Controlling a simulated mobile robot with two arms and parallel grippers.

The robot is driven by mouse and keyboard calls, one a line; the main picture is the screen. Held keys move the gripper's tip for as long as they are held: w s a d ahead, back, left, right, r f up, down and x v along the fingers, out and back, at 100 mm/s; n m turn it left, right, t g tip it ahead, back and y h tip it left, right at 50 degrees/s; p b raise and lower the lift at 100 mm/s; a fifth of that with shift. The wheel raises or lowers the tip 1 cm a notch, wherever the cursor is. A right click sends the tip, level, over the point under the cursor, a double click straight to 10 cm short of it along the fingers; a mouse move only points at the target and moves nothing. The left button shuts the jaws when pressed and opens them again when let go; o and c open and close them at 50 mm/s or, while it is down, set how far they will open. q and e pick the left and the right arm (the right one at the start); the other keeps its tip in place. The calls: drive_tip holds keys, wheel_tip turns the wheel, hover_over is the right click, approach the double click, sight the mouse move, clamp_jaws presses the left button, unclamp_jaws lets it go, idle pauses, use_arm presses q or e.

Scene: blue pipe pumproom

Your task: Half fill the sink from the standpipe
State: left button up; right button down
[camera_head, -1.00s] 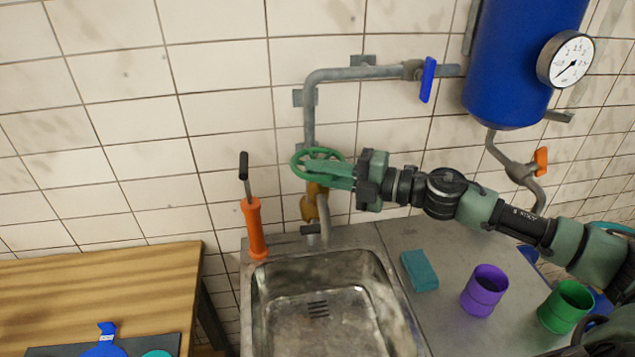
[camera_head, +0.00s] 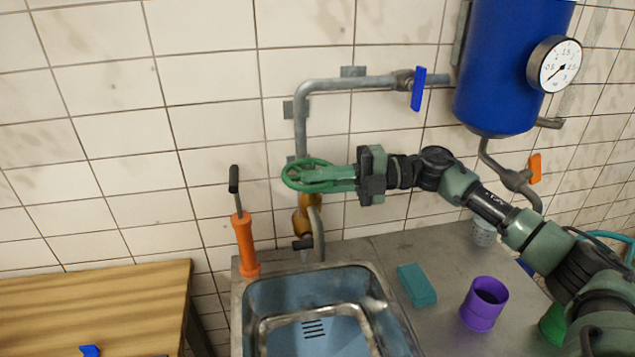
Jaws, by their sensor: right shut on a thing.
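The standpipe (camera_head: 303,218) has a brass body, a green handwheel (camera_head: 290,183) on top and a curved grey spout over the sink's back edge. My right gripper (camera_head: 318,176) comes in from the right and is shut on the handwheel rim. The metal sink (camera_head: 393,318) has a bluish, clear layer over its floor that looks like water. The drain slots show through it. I cannot tell its depth exactly or whether a stream is running from the spout. My left gripper is not in view.
An orange hand pump (camera_head: 245,245) stands at the sink's back left corner. A teal sponge (camera_head: 417,285), a purple cup (camera_head: 484,304) and a partly hidden green cup (camera_head: 552,325) are on the counter right. A blue tank (camera_head: 505,70) with a gauge hangs above. A wooden table (camera_head: 95,295) is left.

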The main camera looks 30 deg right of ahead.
drive_tip(key=c, duration=1.5)
unclamp_jaws()
drive_tip(key=shift+o, duration=0.2)
drive_tip(key=shift+d, duration=0.1)
drive_tip(key=shift+s+d+f+b, duration=0.1)
drive_tip(key=shift+d+b, duration=0.2)
drive_tip(key=shift+d, duration=0.05)
drive_tip(key=b+v, duration=0.2)
drive_tip(key=v, duration=0.5)
drive_tip(key=shift+b, duration=0.35)
